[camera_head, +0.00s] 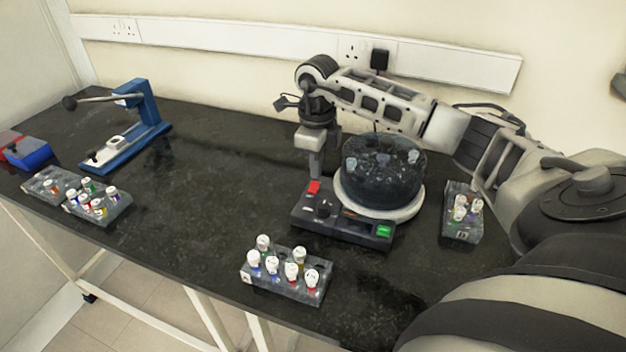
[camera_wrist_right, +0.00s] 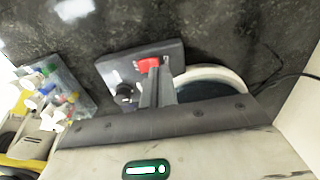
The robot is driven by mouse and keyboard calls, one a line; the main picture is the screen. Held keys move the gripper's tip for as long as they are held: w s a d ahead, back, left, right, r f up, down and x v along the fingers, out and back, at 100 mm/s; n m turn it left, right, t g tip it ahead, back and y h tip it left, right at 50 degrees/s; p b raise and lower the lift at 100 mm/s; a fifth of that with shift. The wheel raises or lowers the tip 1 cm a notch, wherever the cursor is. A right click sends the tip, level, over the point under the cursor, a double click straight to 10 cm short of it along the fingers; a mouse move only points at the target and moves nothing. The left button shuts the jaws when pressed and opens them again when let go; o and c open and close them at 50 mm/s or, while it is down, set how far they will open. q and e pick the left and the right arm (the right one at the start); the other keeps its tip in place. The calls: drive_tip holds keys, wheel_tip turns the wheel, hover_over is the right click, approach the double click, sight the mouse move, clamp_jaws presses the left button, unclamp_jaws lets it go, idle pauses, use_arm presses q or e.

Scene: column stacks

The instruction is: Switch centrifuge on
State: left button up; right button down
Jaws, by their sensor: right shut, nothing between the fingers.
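The centrifuge has a dark base (camera_head: 345,232) and a dark see-through round drum (camera_head: 384,175) on a white ring, right of the middle of the bench in the head view. A red switch (camera_head: 314,187) sits at the base's left back corner, a dark knob (camera_head: 323,208) in front of it and a green button (camera_head: 384,231) at the front right. My right gripper (camera_head: 317,172) is shut and empty, pointing down just above the red switch. In the right wrist view the fingers (camera_wrist_right: 153,82) overlap the red switch (camera_wrist_right: 148,64); I cannot tell whether they touch it. My left gripper is out of view.
A rack of capped tubes (camera_head: 283,281) stands in front of the centrifuge, and another (camera_head: 461,222) to its right. More racks (camera_head: 105,210) and a blue lever press (camera_head: 130,150) are at the left. The bench between press and centrifuge is clear.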

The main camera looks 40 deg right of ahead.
sight(317, 183)
drive_tip(key=shift+f+b, duration=0.6)
drive_tip(key=shift+f, duration=0.35)
drive_tip(key=shift+r, duration=0.15)
drive_tip(key=shift+r+p, duration=2.05)
drive_tip(key=shift+r, duration=0.4)
